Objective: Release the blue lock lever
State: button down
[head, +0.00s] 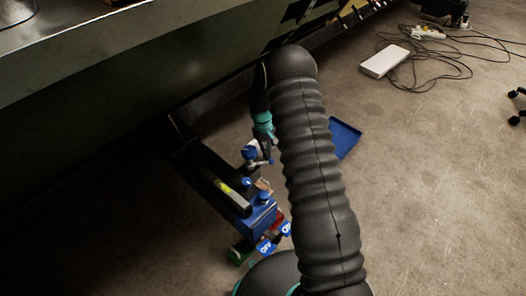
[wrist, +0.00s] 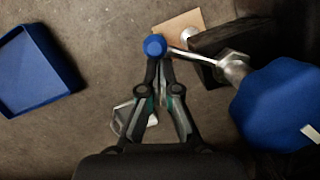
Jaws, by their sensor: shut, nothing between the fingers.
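In the wrist view the lock lever is a metal rod (wrist: 197,56) with a round blue knob (wrist: 155,46) at its left end. Its right end meets a metal nut (wrist: 233,66) beside a large blue faceted body (wrist: 278,105). My gripper (wrist: 159,68) has its fingers together with nothing between them. Their tips are right at the lower edge of the knob. I cannot tell whether they touch it. In the head view my arm hides part of the gripper area, and the lever is too small to make out clearly.
A blue tray (head: 345,138) lies on the floor, also in the wrist view (wrist: 62,75). A dark unit (head: 192,160) with a blue block (head: 256,218) stands under the large dark panel (head: 130,75). A white box (head: 384,61) and cables lie farther back.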

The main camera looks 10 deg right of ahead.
jog(key=m, duration=0.1)
jog(key=s+m, duration=0.2)
jog(key=shift+s+d+m+y, duration=0.2)
jog(key=shift+d+m+y, duration=0.1)
jog(key=shift+y, duration=0.1)
jog(key=shift+s+a+m+y, duration=0.1)
jog(key=shift+s+m+y, duration=0.1)
jog(key=shift+s+m, duration=0.5)
jog(key=shift+s+a+m+y, duration=0.1)
jog(key=shift+s+m+y, duration=0.2)
jog(key=shift+m, duration=0.6)
jog(key=shift+s, duration=0.2)
jog(key=shift+r, duration=0.1)
notch_tip(320, 180, up, 10)
jog(key=p, duration=0.5)
send_over(270, 162)
jog(key=w, duration=0.2)
jog(key=shift+s+d+f, duration=0.2)
jog(key=shift+s+d, duration=0.05)
